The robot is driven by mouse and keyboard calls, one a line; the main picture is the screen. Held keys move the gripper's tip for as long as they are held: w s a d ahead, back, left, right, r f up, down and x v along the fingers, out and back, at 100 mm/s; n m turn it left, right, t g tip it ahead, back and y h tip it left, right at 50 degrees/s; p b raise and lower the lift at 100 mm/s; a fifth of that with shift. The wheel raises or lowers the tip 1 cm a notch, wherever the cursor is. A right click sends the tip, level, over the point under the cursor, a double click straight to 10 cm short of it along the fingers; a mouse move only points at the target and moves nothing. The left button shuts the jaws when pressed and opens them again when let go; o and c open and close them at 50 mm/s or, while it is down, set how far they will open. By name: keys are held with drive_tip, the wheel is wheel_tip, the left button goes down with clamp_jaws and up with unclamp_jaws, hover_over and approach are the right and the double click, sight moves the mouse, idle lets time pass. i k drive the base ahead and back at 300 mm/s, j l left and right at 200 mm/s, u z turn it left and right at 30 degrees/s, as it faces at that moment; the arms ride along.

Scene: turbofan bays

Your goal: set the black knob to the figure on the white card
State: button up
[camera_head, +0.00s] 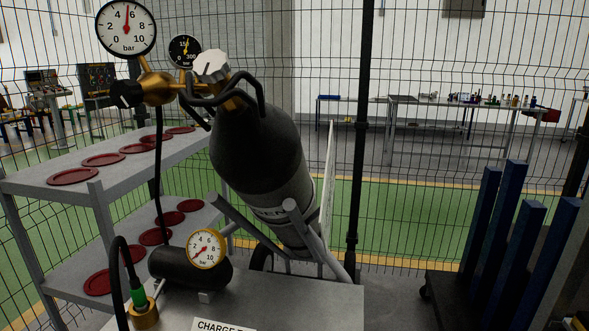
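The black knob (127,93) sits on the left of a brass regulator (157,88) at the top of a dark gas cylinder (262,160). A pale mark shows on the knob. The large white gauge (126,28) above it, marked 0 to 10 bar, has its red needle near the top, around 5. A white card (222,326) on the grey bench top at the bottom edge shows the start of a line, "CHARGE T"; the rest is cut off, so no figure is readable. My gripper is not in view.
A dark gauge (185,51) and a silver handwheel (212,66) crowd the regulator's right. A yellow-rimmed gauge (206,249) sits on a small black tank (172,266). Shelves with red discs (73,176) stand left, blue posts (519,250) right. Wire fencing stands behind.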

sight(126, 94)
drive_tip(key=j+u, duration=0.6)
drive_tip(key=u, duration=0.25)
drive_tip(key=j+u, duration=0.4)
drive_tip(key=i+l, duration=0.05)
drive_tip(key=l, duration=0.05)
